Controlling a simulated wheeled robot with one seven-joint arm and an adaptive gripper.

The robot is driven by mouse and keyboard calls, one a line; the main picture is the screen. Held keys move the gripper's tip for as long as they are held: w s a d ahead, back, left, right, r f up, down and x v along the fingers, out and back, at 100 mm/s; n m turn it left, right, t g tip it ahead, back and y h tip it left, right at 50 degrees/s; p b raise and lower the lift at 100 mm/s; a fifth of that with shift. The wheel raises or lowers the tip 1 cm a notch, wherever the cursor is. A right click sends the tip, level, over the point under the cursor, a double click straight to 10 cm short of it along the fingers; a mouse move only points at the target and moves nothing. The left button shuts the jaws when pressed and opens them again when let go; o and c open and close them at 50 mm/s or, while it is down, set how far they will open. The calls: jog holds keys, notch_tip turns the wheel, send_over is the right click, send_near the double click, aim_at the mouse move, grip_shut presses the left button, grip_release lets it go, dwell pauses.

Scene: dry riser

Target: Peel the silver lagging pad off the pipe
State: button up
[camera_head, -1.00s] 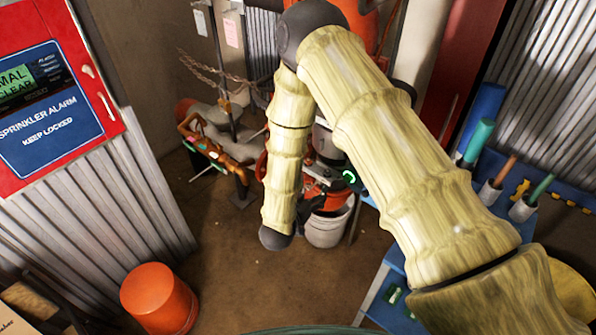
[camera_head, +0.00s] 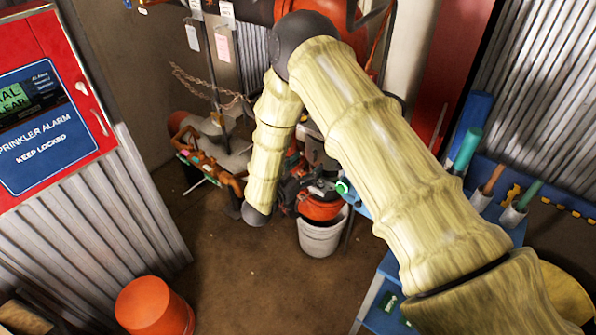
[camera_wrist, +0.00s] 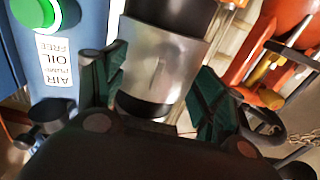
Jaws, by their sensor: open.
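In the wrist view a silver band (camera_wrist: 160,62), which looks like the lagging pad, wraps around a dark upright cylinder or pipe (camera_wrist: 172,12). Dark shows again just below its lower edge. My gripper (camera_wrist: 160,75) is open, with one green-faced finger on each side of the silver band. I see no object gripped, and I cannot tell whether either finger touches the band. In the head view my arm crosses the scene, and I cannot make out the pad or the gripper clearly there.
In the wrist view a blue panel with a green button (camera_wrist: 38,12) stands close on the left, and red-orange equipment (camera_wrist: 285,25) on the right. In the head view a white bucket (camera_head: 322,236), an orange bin (camera_head: 153,307) and a red alarm cabinet (camera_head: 50,110) surround open floor.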

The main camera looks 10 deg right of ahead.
aim_at(312, 160)
jog(key=shift+p+x, duration=0.35)
jog(key=shift+x, duration=1.3)
jog(key=shift+r, duration=0.1)
grip_shut()
jog(key=c, duration=1.4)
grip_release()
jog(key=shift+c, duration=0.2)
grip_shut()
jog(key=shift+s+a, duration=0.2)
